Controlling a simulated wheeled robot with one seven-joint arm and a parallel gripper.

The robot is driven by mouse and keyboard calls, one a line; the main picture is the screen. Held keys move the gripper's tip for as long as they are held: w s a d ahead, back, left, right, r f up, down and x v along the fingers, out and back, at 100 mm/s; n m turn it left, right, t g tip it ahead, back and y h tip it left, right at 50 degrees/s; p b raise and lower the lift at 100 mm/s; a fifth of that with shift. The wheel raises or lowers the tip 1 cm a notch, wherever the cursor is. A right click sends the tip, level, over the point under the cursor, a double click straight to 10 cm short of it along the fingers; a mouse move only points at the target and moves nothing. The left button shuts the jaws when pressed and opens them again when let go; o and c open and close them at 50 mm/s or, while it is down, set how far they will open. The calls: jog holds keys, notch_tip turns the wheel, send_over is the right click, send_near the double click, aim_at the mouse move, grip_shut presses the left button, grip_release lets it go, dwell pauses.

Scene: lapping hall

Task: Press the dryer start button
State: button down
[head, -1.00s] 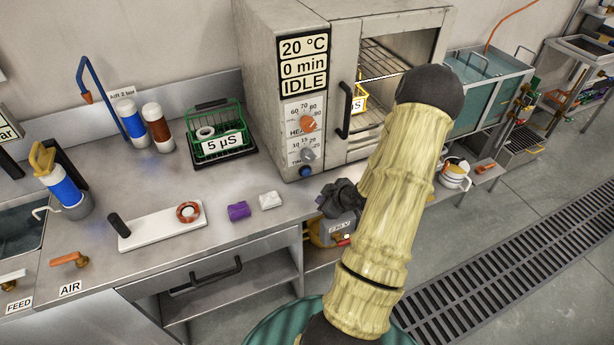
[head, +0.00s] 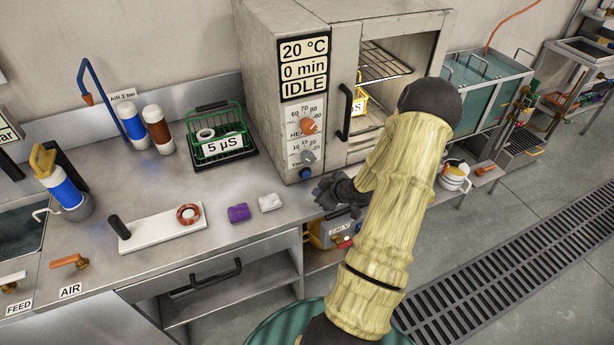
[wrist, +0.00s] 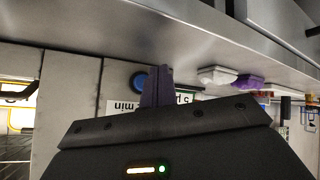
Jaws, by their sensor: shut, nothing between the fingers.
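The dryer (head: 262,85) is a grey box oven on the bench; its display (head: 304,67) reads 20 °C, 0 min, IDLE. The blue start button (head: 305,173) is low on its front panel, below an orange knob (head: 308,126) and a grey knob (head: 307,157). The button also shows in the wrist view (wrist: 138,81), just left of my fingertips. My gripper (head: 322,192) is shut and empty, a little right of and below the button in the head view. The wrist view shows its fingers (wrist: 156,86) together; I cannot tell the exact gap to the button.
The dryer's door handle (head: 345,112) and a yellow basket (head: 360,98) inside it are close to my arm. On the bench are a white block (head: 270,202), a purple block (head: 238,213) and a green basket (head: 216,133).

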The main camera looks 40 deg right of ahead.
jog(key=shift+w+d+p, duration=0.2)
jog(key=shift+w+d, duration=0.1)
jog(key=shift+w, duration=0.75)
jog(key=shift+w+d+p, duration=0.2)
jog(key=shift+w+d, duration=0.05)
jog(key=shift+w, duration=0.75)
dwell(0.4)
jog(key=shift+w+d, duration=0.1)
jog(key=shift+w, duration=0.3)
jog(key=shift+w+d+p, duration=0.1)
jog(key=shift+w+p, duration=0.3)
jog(key=shift+w, duration=0.1)
dwell(0.9)
jog(key=shift+s+a, duration=0.25)
jog(key=shift+s, duration=0.65)
jog(key=shift+s+a+b, duration=0.1)
jog(key=shift+s+a, duration=0.1)
jog(key=shift+s, duration=0.6)
jog(key=shift+s+a+b, duration=0.15)
jog(key=shift+s, duration=0.7)
jog(key=shift+s+a+b, duration=0.1)
jog(key=shift+s+a, duration=0.1)
jog(key=shift+s, duration=0.6)
